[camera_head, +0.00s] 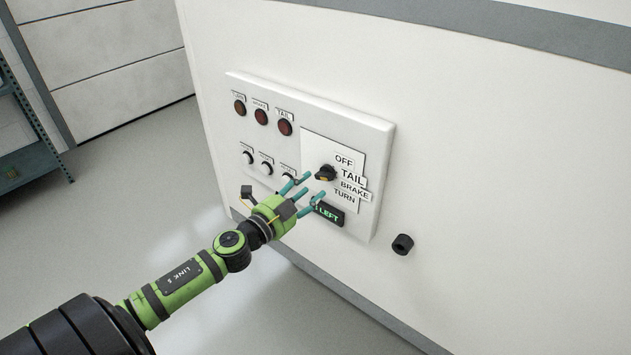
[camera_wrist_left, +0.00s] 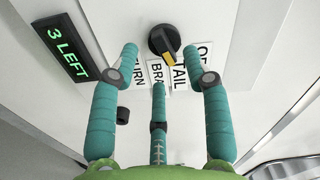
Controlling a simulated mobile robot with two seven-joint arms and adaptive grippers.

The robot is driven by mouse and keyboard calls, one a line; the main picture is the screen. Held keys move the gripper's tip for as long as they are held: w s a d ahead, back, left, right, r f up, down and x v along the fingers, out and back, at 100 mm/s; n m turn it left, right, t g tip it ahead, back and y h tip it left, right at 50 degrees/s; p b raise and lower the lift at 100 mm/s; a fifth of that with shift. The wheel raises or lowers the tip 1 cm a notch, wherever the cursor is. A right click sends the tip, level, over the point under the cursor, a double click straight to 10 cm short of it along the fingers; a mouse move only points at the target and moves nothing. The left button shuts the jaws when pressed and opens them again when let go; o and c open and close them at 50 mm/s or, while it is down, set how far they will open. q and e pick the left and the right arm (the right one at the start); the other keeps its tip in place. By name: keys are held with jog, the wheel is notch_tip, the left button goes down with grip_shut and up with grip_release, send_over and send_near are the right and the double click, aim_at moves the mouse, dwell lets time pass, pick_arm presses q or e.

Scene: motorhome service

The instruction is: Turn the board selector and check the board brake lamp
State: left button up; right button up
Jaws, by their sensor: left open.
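The board selector (camera_head: 326,173) is a black knob with a yellow pointer on a white plate marked OFF, TAIL, BRAKE and TURN. In the left wrist view the selector's knob (camera_wrist_left: 163,39) has its pointer towards TAIL. My right gripper is not in view.
A green display (camera_head: 329,213) sits below the selector; in the wrist view it reads 3 LEFT. A black round fitting (camera_head: 402,244) juts from the wall at right. A shelf (camera_head: 28,160) stands far left.

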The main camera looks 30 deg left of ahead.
aim_at(319, 178)
pick_arm(q)
jog(key=shift+w+d, duration=0.15)
jog(key=shift+w, duration=1.55)
grip_shut()
jog(key=m, duration=0.4)
jog(key=shift+r+m, duration=0.1)
jog(key=shift+m, duration=1.6)
jog(key=shift+a+m, duration=0.2)
jog(key=shift+m, duration=0.1)
